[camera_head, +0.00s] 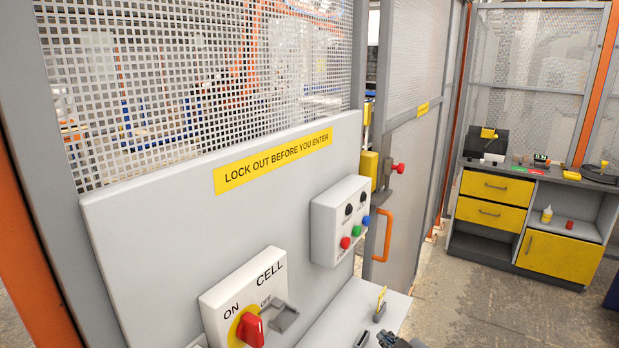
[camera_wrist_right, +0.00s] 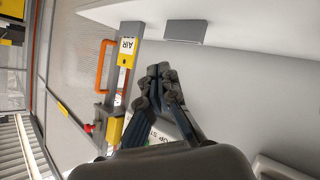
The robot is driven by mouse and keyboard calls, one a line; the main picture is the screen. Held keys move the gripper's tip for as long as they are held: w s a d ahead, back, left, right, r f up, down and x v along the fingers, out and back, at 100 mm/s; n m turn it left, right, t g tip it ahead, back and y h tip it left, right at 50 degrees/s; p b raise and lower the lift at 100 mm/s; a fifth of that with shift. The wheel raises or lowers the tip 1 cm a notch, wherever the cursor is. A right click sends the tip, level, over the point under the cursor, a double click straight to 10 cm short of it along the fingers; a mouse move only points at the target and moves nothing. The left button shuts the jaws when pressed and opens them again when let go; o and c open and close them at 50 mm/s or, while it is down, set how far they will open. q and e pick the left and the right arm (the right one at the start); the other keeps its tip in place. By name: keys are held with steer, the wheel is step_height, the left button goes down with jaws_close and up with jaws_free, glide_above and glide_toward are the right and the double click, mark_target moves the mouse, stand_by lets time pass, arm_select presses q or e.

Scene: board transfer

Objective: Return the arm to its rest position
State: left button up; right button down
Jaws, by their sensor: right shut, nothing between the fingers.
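My right gripper (camera_head: 398,342) shows only in part at the bottom edge of the head view, in front of the small grey shelf (camera_head: 335,318). In the right wrist view its dark fingers (camera_wrist_right: 160,72) come together at the tips, shut and empty. They touch nothing that I can see. In the head view the gripper is to the right of the red rotary switch (camera_head: 251,328) on its white CELL plate. It is below the white button box (camera_head: 340,222). Most of my right arm is hidden. My left gripper is in neither view.
A mesh fence with a grey panel and yellow lockout sign (camera_head: 273,162) stands close on the left. A small stand with a yellow piece (camera_head: 381,303) is on the shelf near the gripper. A gate with an orange handle (camera_head: 383,235) is beyond. Open floor (camera_head: 480,300) lies right.

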steer(key=s+d+f+m+g+h, duration=0.1)
steer(key=s+f+m+g, duration=0.15)
steer(key=s, duration=0.95)
steer(key=s+f+m+g+h, duration=0.1)
steer(key=s+f+m+g, duration=0.2)
steer(key=s, duration=0.8)
steer(key=s+d+f+m+g+h, duration=0.1)
steer(key=s+f+g, duration=0.25)
steer(key=s, duration=0.85)
step_height(320, 180, down, 27)
steer(key=s+g, duration=0.1)
steer(key=s+d+f+g+b, duration=0.1)
steer(key=s+d+f, duration=0.2)
steer(key=s+f, duration=1.3)
steer(key=shift+s+f+b, duration=0.3)
steer(key=shift+s+f, duration=0.1)
steer(key=shift+s, duration=0.1)
